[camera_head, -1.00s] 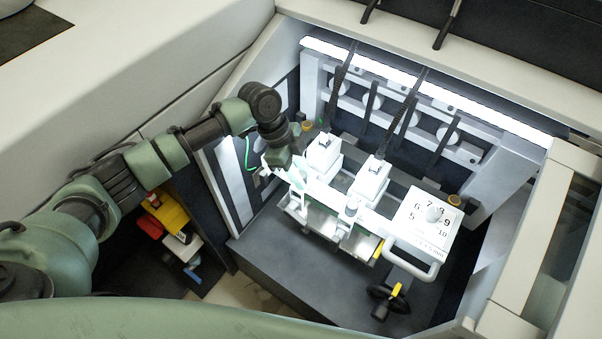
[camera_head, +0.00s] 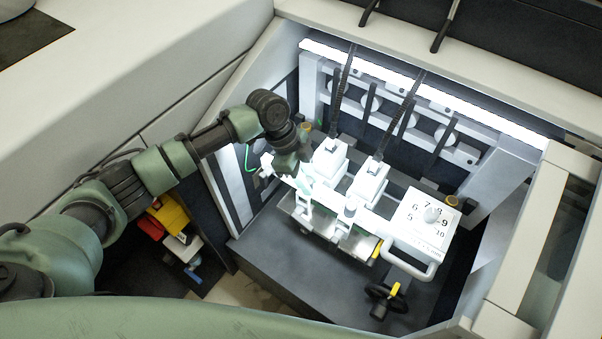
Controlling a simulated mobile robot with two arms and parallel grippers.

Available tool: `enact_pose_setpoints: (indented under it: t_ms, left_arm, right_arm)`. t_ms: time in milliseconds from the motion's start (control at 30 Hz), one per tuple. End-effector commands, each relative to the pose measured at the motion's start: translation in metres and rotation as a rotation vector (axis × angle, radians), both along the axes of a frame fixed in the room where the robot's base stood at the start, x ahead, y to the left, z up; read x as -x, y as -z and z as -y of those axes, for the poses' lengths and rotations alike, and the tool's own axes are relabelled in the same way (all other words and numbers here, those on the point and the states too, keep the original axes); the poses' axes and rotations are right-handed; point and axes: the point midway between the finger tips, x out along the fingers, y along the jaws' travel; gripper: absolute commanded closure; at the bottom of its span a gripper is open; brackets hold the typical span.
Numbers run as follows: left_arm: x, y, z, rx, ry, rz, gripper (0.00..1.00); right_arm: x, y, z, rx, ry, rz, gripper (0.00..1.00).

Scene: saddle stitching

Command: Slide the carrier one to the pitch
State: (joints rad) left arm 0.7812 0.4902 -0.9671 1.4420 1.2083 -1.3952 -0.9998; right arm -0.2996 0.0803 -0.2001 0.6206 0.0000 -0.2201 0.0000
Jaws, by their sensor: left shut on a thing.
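Two white block-shaped carriers sit on a white rail (camera_head: 384,226) inside the machine bay. The left one, carrier one (camera_head: 329,157), stands a short gap from the right one (camera_head: 370,180). A dark ribbed cable rises from each. My left gripper (camera_head: 304,180) reaches in from the left and is shut on the left side of carrier one. Glare and white parts blur the exact contact of its fingers. A white panel (camera_head: 422,228) with a numbered dial stands at the rail's right end. My right gripper is not in view.
A grey frame with round holes (camera_head: 392,110) and a bright light strip back the bay. A white handle (camera_head: 412,268) and a black handwheel (camera_head: 390,296) stand at the front right. Red, yellow and blue items (camera_head: 172,222) sit low at left.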

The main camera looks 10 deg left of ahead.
Motion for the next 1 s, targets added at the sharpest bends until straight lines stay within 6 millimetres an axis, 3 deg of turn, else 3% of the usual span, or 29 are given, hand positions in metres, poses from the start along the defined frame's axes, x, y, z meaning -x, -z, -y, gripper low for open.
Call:
enact_pose_setpoints:
  t_ms: [167, 200, 267, 667, 1000]
  left_arm:
    - [0.001, 0.002, -0.001, -0.001, 0.000, -0.003, 1.00]
    - [0.000, 0.002, -0.002, -0.002, 0.000, -0.003, 0.65]
    - [0.000, 0.002, -0.002, -0.002, 0.000, -0.002, 0.52]
    - [-0.002, -0.005, -0.005, -0.002, -0.002, 0.002, 0.52]
    - [-0.005, -0.055, -0.026, -0.002, -0.001, 0.002, 0.52]
  right_arm:
    - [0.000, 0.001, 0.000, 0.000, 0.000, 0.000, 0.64]
    - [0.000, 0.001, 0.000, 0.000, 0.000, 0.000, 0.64]
    - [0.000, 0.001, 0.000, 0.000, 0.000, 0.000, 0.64]
    - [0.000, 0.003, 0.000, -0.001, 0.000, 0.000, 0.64]
    - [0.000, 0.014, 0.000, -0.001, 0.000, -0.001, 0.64]
